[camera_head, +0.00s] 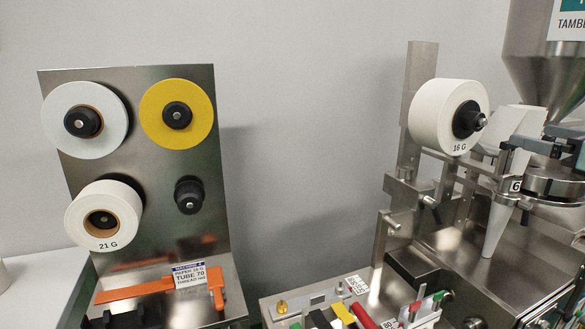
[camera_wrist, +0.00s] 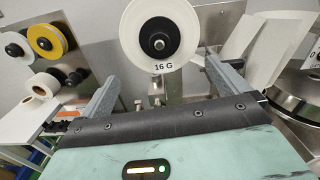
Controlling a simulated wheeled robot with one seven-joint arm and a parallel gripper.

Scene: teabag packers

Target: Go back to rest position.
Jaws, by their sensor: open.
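My gripper (camera_wrist: 161,72) shows in the wrist view with its two grey fingers spread wide apart and nothing between them. Beyond the fingers, the white paper reel marked 16 G (camera_wrist: 154,35) sits on its black hub, apart from the fingers as far as I can tell. In the head view the same 16 G reel (camera_head: 437,114) hangs on the machine's metal upright at the right. My gripper does not show in the head view.
A steel panel (camera_head: 150,165) at the left carries white, yellow and 21 G reels, plus one bare black hub (camera_head: 189,195). The packing machine with its hopper (camera_head: 540,70) fills the right. Tools and coloured parts lie low at the centre. Bare wall lies between.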

